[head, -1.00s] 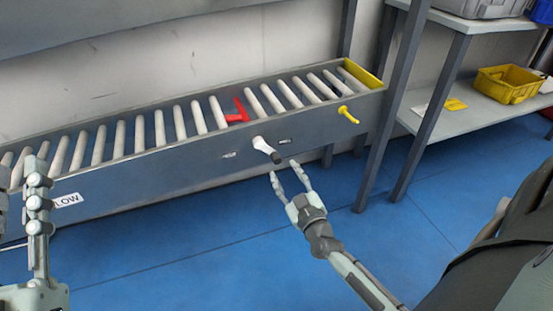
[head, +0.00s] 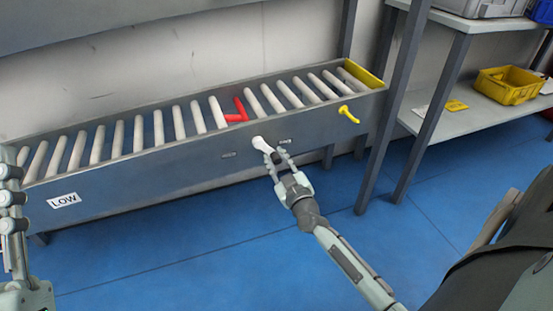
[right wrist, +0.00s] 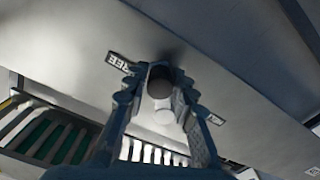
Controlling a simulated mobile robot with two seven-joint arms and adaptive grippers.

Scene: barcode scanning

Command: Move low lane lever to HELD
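The low lane lever (head: 261,143) is white with a dark knob and sits on the front face of the grey low lane. My right gripper (head: 275,157) is at its end. In the right wrist view the dark knob (right wrist: 158,82) lies between the two fingers of my right gripper (right wrist: 160,95), which appear to touch it on both sides. An upside-down FREE label (right wrist: 119,62) is left of the knob there; a second label (right wrist: 215,119) at right is hard to read. My left gripper (head: 12,200) is cut off at the left edge, away from the lever.
A LOW label (head: 63,200) marks the lane's left part. A red stop piece (head: 238,113) stands among the white rollers (head: 159,129). A yellow hook (head: 348,115) sticks out at the lane's right. A shelf post (head: 383,160) stands to the right, with a yellow bin (head: 508,86) beyond.

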